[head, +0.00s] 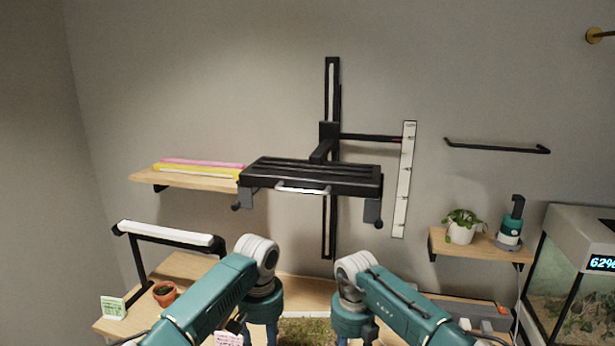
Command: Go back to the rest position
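Both of my teal arms reach in from the bottom edge, one left of centre and one right of centre. Their white-capped joints are raised in front of the wall, and the links beyond them point down over the bench. The ends of both arms run out of the bottom of the head view, so neither gripper's fingers show. Whether they hold anything is hidden.
A black lamp fixture (312,176) hangs from a wall rail above my arms. A white-topped lamp (165,234) and a terracotta pot (164,294) stand on the left. A potted plant (461,230) sits on the right shelf, beside a glass tank (575,275).

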